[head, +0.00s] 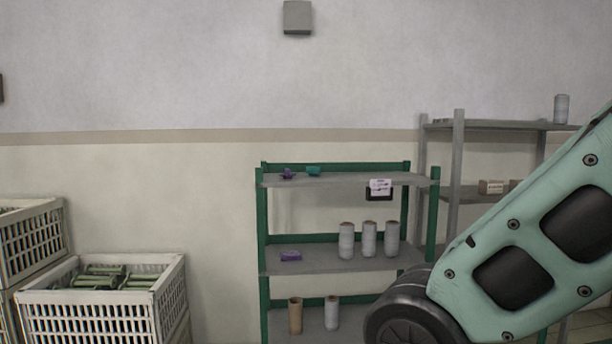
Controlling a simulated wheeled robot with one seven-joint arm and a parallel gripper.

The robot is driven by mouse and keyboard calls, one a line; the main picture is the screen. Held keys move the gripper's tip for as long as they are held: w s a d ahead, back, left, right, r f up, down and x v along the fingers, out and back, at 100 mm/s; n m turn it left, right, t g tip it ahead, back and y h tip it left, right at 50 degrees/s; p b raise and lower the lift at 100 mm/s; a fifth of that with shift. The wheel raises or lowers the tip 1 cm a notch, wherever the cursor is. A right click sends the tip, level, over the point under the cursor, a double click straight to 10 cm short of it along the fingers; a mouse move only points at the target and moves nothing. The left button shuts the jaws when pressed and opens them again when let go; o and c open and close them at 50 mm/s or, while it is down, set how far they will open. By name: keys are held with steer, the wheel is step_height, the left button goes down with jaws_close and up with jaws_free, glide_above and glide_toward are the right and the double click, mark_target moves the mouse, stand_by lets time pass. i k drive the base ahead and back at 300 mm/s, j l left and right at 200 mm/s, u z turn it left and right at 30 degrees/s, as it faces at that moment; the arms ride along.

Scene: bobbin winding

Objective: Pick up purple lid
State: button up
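A small purple object (288,175) sits on the top board of the green-framed shelf (263,225), near its left end. A second purple object (290,255), low and flat, lies on the middle board at the left. Both are too small to tell for sure which is the purple lid. A teal object (313,170) is just right of the upper purple one. My gripper is not in view; only a pale green link of my arm shows at the lower right, covering part of the shelf's right side.
Several grey cylinders (347,240) stand on the middle board. A brown tube (295,315) and a grey one (331,312) stand lower. A white crate (95,315) of green pieces is at the left. A grey rack (458,155) stands behind at the right.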

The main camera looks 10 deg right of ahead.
mark_target(288, 175)
steer(key=i+l+z, duration=0.1)
steer(key=i+l, duration=0.6)
steer(key=l, duration=0.1)
